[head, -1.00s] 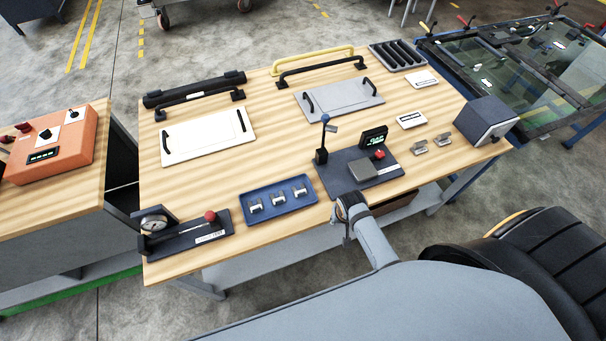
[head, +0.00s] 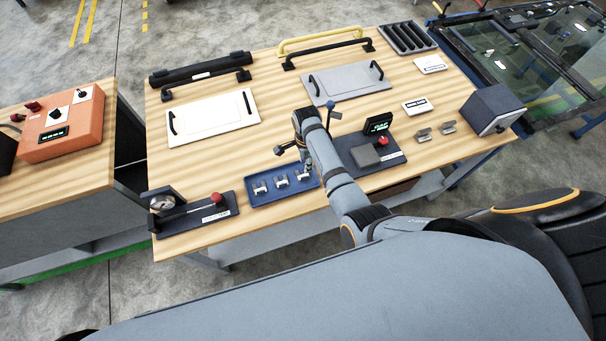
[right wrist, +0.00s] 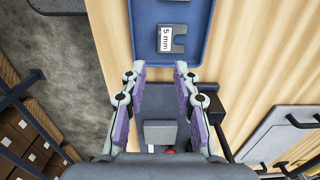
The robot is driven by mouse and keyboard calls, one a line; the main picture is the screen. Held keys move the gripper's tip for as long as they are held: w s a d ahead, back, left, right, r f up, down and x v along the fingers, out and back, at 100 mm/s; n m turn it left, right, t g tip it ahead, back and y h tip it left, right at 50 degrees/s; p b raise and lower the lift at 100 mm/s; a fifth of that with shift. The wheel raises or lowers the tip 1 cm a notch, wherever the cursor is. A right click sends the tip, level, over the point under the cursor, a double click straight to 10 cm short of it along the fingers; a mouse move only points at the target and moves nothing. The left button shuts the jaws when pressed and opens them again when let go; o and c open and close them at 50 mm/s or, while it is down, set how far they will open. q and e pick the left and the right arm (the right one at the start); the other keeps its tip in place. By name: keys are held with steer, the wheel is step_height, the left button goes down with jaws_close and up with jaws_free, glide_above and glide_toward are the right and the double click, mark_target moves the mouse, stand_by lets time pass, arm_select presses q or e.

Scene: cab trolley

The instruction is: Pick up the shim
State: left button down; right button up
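The blue tray (head: 286,196) lies near the front edge of the wooden table. It holds small light shims: one at its left (head: 260,187), one in the middle (head: 281,181), and one at its right (head: 305,174), partly hidden by my gripper. In the right wrist view one grey, notched shim (right wrist: 179,39) with a "5 mm" label lies in the tray (right wrist: 145,18). My right gripper (head: 297,158) is above the tray's right end. In the right wrist view its fingers (right wrist: 160,78) are apart with nothing held, and the shim is beyond their tips. My left gripper is not in view.
Right of the tray is a dark plate (head: 391,160) with a grey block (head: 366,155), red knob and small display (head: 378,124). A dial gauge fixture (head: 185,213) stands left. A white panel (head: 212,117) and a grey panel (head: 345,84) lie behind.

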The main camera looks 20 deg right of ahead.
mark_target(305, 177)
step_height(305, 177, down, 4)
steer(key=shift+r+b, duration=0.2)
steer(key=shift+b, duration=0.55)
steer(key=shift+w+d+f, duration=0.1)
steer(key=shift+f, duration=0.25)
steer(key=f+b, duration=0.1)
steer(key=b, duration=0.1)
steer(key=f+b, duration=0.1)
steer(key=f, duration=0.1)
steer(key=f+b, duration=0.1)
steer(key=b, duration=0.1)
steer(key=shift+s+a+f+b, duration=0.25)
steer(key=shift+f+b, duration=0.1)
steer(key=shift+w+f+b, duration=0.1)
steer(key=shift+f+b, duration=0.25)
steer(key=shift+r, duration=0.15)
jaws_close()
